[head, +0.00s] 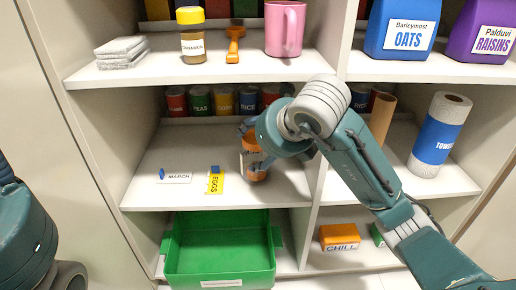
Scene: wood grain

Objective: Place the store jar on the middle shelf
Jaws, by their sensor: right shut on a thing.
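An orange-brown jar (256,174) with a pale label is in my right gripper (250,152), in the middle shelf compartment. The gripper is shut on the jar, and my wrist hides part of it. The jar looks upright, with its base at or just above the middle shelf (225,200); I cannot tell whether it touches. My left gripper is out of view; only part of my left arm shows at the left edge.
A card labelled March (176,179) and a yellow Eggs card (215,184) lie left of the jar. Several cans (223,102) line the back. A yellow-lidded jar (191,40) stands above. A green bin (220,250) sits below. A divider (316,190) stands to the right.

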